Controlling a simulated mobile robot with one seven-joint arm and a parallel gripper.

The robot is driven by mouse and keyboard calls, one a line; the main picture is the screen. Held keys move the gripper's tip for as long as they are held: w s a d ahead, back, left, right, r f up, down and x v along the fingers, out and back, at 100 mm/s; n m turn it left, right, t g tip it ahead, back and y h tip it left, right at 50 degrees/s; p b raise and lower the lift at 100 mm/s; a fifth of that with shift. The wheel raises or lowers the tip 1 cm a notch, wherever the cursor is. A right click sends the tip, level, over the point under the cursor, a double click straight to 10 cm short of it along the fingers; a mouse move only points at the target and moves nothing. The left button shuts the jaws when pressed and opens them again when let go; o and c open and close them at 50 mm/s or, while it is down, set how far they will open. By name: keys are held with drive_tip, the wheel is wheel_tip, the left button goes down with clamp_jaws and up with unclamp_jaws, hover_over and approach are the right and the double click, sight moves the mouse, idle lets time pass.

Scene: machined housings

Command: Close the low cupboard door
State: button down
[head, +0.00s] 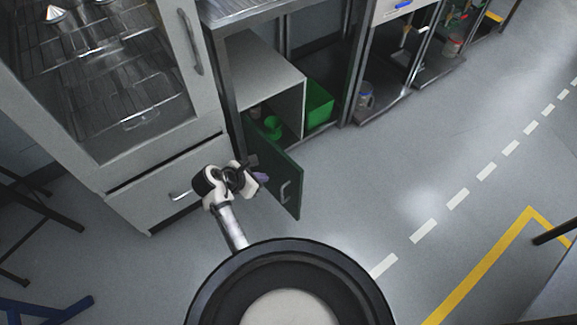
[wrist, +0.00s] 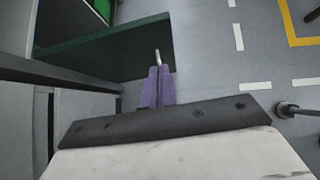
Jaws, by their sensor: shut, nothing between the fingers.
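The low cupboard (head: 262,72) is a grey box under the bench. Its dark green door (head: 278,172) stands wide open, swung out over the floor, with a pale bar handle (head: 285,190) on the face towards me. My gripper (head: 262,177) is beside the door on its handle side, left of the handle. In the wrist view the purple fingers (wrist: 157,88) are together and empty, close to the green door (wrist: 110,48). The handle (wrist: 157,57) shows just past the fingertips. I cannot tell whether the fingers touch the door.
Inside the cupboard is a green cup-like item (head: 273,127). A green bin (head: 318,104) stands to its right. A glass-fronted cabinet (head: 150,185) with a drawer handle stands close on the left. The floor (head: 400,165) to the right is clear.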

approach(294, 169)
wheel_tip(294, 169, down, 4)
drive_tip(key=shift+w+d, duration=0.9)
drive_tip(key=shift+d, duration=0.25)
drive_tip(key=shift+w+d+p, duration=0.3)
drive_tip(key=shift+w+d, duration=0.1)
drive_tip(key=shift+d, duration=0.05)
